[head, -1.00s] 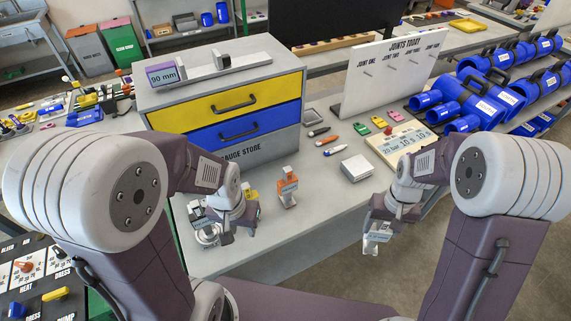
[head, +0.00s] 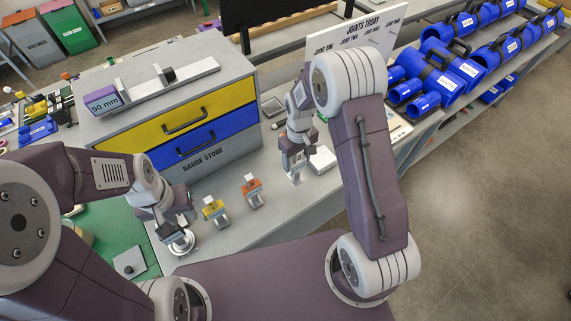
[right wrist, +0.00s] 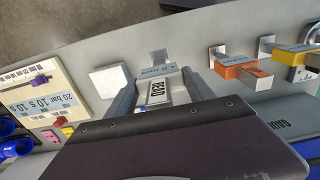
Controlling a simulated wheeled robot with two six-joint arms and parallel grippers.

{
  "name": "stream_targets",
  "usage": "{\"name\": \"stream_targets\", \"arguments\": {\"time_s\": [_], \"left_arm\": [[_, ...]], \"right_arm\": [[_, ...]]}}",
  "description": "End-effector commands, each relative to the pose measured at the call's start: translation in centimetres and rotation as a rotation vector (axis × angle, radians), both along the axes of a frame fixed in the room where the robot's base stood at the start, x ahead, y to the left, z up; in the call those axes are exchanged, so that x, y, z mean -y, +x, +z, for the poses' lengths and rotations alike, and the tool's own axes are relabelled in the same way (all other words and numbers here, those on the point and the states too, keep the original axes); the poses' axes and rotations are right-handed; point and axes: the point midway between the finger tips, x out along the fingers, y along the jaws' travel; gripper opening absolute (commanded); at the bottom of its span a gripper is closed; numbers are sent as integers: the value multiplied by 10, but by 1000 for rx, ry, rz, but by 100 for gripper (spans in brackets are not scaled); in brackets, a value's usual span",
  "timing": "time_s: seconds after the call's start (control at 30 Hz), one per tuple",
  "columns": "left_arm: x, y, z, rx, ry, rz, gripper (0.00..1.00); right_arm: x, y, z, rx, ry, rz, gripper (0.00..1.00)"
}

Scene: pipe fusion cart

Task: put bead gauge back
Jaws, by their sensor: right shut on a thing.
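The bead gauge (right wrist: 157,91), a small grey piece with a dark-lettered label and a silver end, sits between the fingers of my right gripper (right wrist: 158,88) in the right wrist view. In the head view my right gripper (head: 293,160) is shut on it over the counter, and the gauge (head: 296,177) shows only partly below the fingers. I cannot tell whether it touches the counter. My left gripper (head: 178,222) is low at the counter's left, just above a round whitish piece (head: 182,243); its jaw opening is unclear.
An orange gauge (head: 252,190) and a yellow gauge (head: 214,211) stand left of my right gripper. A white block (head: 322,159) lies just right of it. The gauge store (head: 203,158) stands behind with its yellow and blue drawers shut. Blue pipes (head: 440,80) lie at right.

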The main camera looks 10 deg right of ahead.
Motion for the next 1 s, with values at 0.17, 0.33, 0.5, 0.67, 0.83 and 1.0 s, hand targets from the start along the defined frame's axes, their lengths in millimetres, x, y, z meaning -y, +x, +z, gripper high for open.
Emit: {"name": "stream_targets", "arguments": {"time_s": [0.17,0.33,0.5,0.67,0.83,1.0], "left_arm": [[0,0,15,0,0,0,36],[0,0,15,0,0,0,36],[0,0,29,0,0,0,36],[0,0,33,0,0,0,36],[0,0,31,0,0,0,36],[0,0,26,0,0,0,36]], "right_arm": [[-23,27,-19,-1,0,1,26],[-28,33,-25,1,0,-1,26],[-27,31,-46,-5,-1,-2,26],[-27,32,-64,-1,0,-2,26],[-27,33,-65,1,0,-2,26],[-27,33,-71,1,0,-2,26]]}}
